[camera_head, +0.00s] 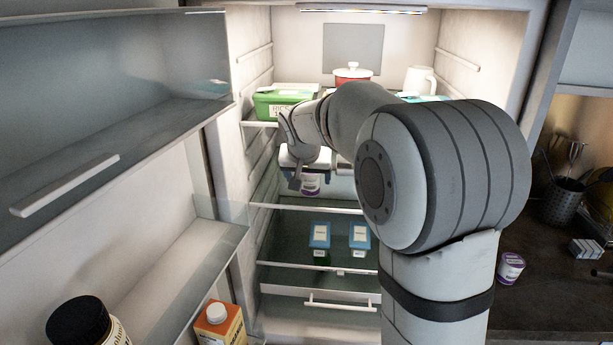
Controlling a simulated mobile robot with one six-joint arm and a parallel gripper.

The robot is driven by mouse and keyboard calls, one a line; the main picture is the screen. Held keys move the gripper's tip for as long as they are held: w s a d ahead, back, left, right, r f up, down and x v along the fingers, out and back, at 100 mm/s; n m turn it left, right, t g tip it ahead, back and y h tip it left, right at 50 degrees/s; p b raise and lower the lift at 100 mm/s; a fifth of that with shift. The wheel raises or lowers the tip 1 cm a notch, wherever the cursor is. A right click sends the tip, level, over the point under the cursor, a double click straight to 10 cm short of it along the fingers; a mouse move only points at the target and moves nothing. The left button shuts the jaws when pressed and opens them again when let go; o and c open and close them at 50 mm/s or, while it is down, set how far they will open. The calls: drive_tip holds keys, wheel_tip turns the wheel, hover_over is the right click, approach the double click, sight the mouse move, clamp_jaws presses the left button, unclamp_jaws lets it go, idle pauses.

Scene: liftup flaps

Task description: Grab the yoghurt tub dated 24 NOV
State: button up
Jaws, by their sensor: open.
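A small white tub with a purple label (310,188) is inside the fridge on the middle level, directly at my gripper. My gripper (308,178) is open, with a dark finger in front of and left of this tub. Whether the tub lies between the fingers or beyond them I cannot tell. A second white and purple tub (510,268) stands on the dark counter at the right. Any date on either tub is too small to read. My arm hides part of the middle shelf.
The fridge door stands open at left, with a dark-lidded jar (80,322) and an orange carton (220,326). A green box (283,102), red pot (352,76) and white jug (420,80) are on the upper shelf. Two blue-labelled packs (320,236) sit below my gripper.

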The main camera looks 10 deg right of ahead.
sight(310, 180)
drive_tip(key=shift+w+d, duration=0.25)
drive_tip(key=shift+w, duration=0.6)
drive_tip(key=p+x, duration=0.1)
drive_tip(key=x, duration=0.4)
drive_tip(key=shift+w, duration=0.1)
drive_tip(key=shift+c, duration=0.3)
drive_tip(key=c, duration=1.1)
